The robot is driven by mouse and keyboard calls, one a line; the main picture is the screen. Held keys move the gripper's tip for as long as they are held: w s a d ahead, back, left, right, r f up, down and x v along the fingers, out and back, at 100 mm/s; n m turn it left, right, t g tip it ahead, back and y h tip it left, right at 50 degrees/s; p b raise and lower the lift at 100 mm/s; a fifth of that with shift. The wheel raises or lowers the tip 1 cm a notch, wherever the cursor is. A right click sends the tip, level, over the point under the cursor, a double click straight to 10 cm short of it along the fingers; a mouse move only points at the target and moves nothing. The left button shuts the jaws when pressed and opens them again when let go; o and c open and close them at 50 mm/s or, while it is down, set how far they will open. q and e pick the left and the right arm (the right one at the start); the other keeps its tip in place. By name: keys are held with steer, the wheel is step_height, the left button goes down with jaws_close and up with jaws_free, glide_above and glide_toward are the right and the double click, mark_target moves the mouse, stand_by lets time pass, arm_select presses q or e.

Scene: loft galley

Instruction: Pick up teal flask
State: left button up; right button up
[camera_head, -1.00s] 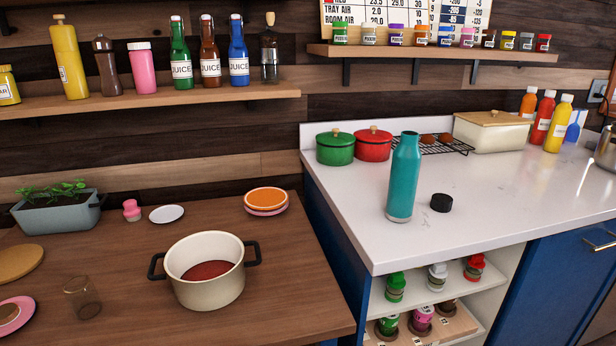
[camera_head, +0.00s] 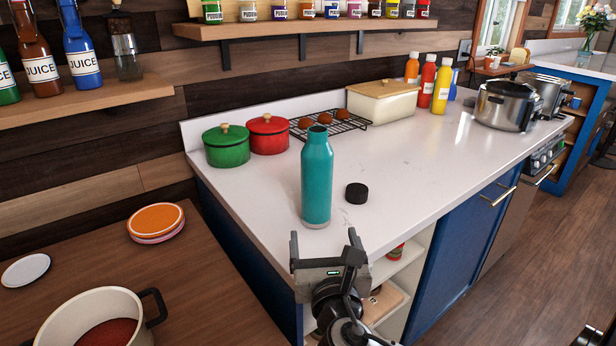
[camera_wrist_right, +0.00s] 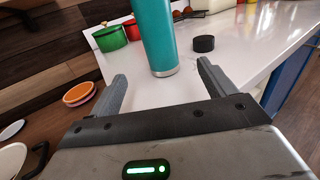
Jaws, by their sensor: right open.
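The teal flask (camera_head: 317,180) stands upright and uncapped near the front left corner of the white counter. A black cap (camera_head: 356,193) lies on the counter just right of it. My right gripper (camera_head: 323,250) is in front of the flask, near the counter's front edge, open and empty. In the right wrist view the flask (camera_wrist_right: 154,35) stands beyond the gap between the open fingers (camera_wrist_right: 162,82), apart from them; its top is cut off there. My left gripper does not show.
Green (camera_head: 226,147) and red (camera_head: 268,135) lidded pots stand behind the flask to the left, beside a wire rack (camera_head: 345,124). A cream bread box (camera_head: 382,103) and sauce bottles stand farther back. The counter right of the cap is clear.

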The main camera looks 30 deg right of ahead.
mark_target(318, 205)
steer(key=x, duration=0.7)
steer(key=shift+w+d+r+p, duration=0.15)
steer(key=shift+d+p, duration=0.05)
steer(key=shift+p, duration=0.1)
steer(key=x, duration=0.5)
steer(key=shift+w+r+p, duration=0.2)
steer(key=shift+w+p, duration=0.05)
steer(key=shift+p, duration=0.1)
steer(key=shift+w, duration=0.2)
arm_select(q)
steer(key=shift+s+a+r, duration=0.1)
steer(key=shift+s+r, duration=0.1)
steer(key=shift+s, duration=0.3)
arm_select(e)
steer(key=c, duration=1.4)
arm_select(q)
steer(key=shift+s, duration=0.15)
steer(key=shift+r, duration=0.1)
arm_select(e)
steer(key=shift+r, duration=0.15)
